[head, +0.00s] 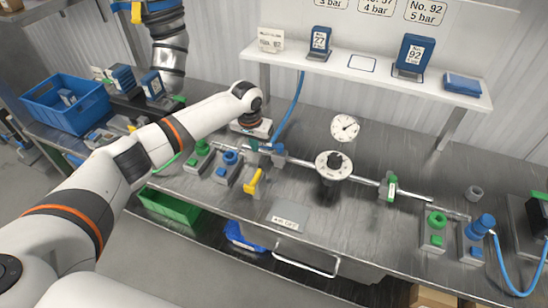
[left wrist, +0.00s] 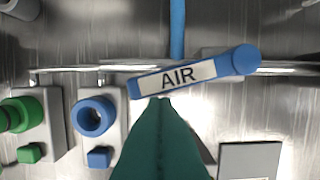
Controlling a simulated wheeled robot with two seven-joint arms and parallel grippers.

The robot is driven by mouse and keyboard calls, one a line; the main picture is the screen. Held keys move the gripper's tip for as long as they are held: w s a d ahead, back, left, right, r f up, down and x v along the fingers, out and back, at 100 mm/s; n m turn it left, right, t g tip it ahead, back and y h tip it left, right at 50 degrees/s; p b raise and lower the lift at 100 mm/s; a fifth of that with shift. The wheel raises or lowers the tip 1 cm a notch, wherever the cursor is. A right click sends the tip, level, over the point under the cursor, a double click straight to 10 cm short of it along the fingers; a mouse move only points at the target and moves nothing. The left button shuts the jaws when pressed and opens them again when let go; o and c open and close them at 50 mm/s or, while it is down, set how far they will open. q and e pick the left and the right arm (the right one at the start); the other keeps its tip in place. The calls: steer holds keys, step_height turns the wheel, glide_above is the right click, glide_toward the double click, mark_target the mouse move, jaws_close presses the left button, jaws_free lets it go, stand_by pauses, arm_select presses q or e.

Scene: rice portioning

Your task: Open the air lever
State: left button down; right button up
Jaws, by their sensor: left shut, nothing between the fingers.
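The air lever is a blue bar with a white label reading AIR (left wrist: 180,78). In the left wrist view it lies nearly along the metal pipe, slightly tilted, with its round blue end (left wrist: 246,59) at the right. In the head view only a small blue part (head: 279,149) shows beside my gripper. My left gripper (head: 253,146) reaches down at the pipe, shut and empty. In the left wrist view its dark green fingertips (left wrist: 163,101) are at the lever's lower edge, left of its middle. I cannot tell whether they touch it. My right gripper is not in view.
Blue (left wrist: 95,116) and green (left wrist: 17,114) knobs stand left of the lever. A yellow handle (head: 254,182) is in front of it. A blue hose (head: 291,108) rises behind. A black knob on a white dial (head: 335,162) and a gauge (head: 345,127) stand to the right.

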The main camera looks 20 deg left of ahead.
arm_select(q)
steer(key=shift+w+a+b, duration=0.3)
steer(key=shift+w+b, duration=0.35)
steer(key=shift+w, duration=0.25)
step_height(320, 180, up, 7)
steer(key=s+p, duration=0.1)
steer(key=p, duration=0.8)
steer(key=shift+s, duration=0.2)
